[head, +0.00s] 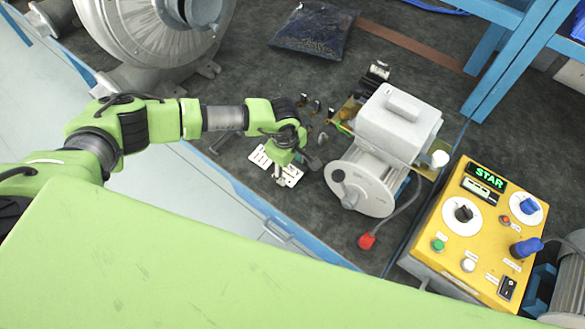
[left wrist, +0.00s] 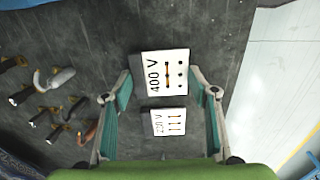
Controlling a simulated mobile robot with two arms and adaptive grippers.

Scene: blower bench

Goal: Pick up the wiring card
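The wiring card (head: 291,172) lies on the dark bench mat near the front edge, partly hidden under my left gripper (head: 278,176) in the head view. In the left wrist view it shows as a white "400 V" panel (left wrist: 176,82) with a smaller-looking "230 V" panel (left wrist: 157,122) below it; I cannot tell whether they are one piece. My left gripper (left wrist: 161,95) is open, its fingers on either side of the panels with gaps between. Nothing is held. My right gripper is not in view.
A grey motor (head: 398,125) stands right of the card, and a large blower housing (head: 160,30) is at the upper left. Small metal parts (left wrist: 50,108) lie beside the card. A yellow control box (head: 455,250) is at the right. The blue bench edge (head: 255,205) is close.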

